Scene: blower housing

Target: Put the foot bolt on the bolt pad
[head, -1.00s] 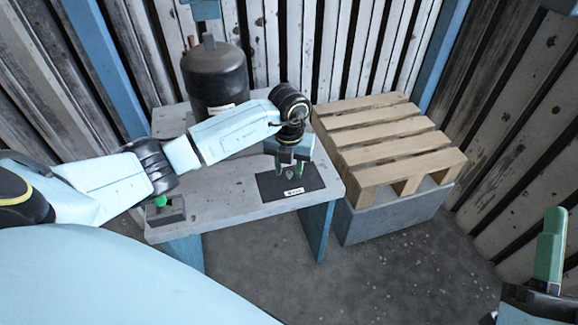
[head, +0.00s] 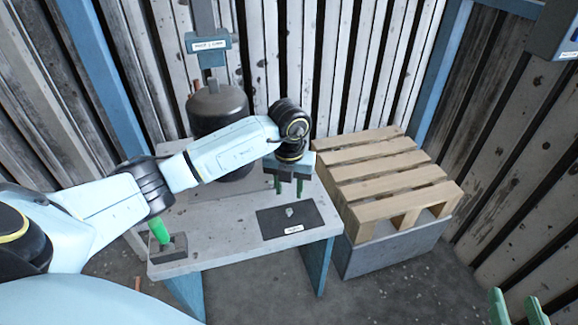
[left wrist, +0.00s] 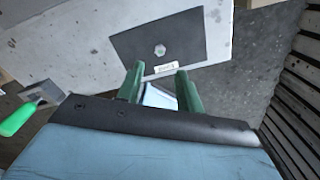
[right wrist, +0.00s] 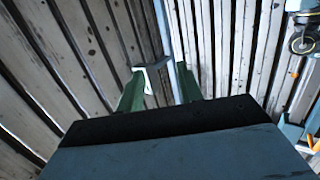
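The foot bolt (head: 289,212), a small grey piece with a hexagonal outline, rests on the dark bolt pad (head: 268,223) on the grey bench. The left wrist view also shows the bolt (left wrist: 160,50) on the pad (left wrist: 185,32), near its middle. My left gripper (head: 288,190) is above and behind the bolt, apart from it. Its green fingers (left wrist: 158,88) are spread with nothing between them. My right gripper (head: 518,306) is at the lower right of the head view, far from the bench. Its fingers (right wrist: 157,88) are apart and empty.
A black tank (head: 218,108) stands at the back of the bench (head: 215,232). A green-handled tool (head: 159,231) stands at a dark block (head: 168,249) at the bench's left front. A wooden pallet (head: 385,168) on a grey block (head: 390,243) stands right of the bench.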

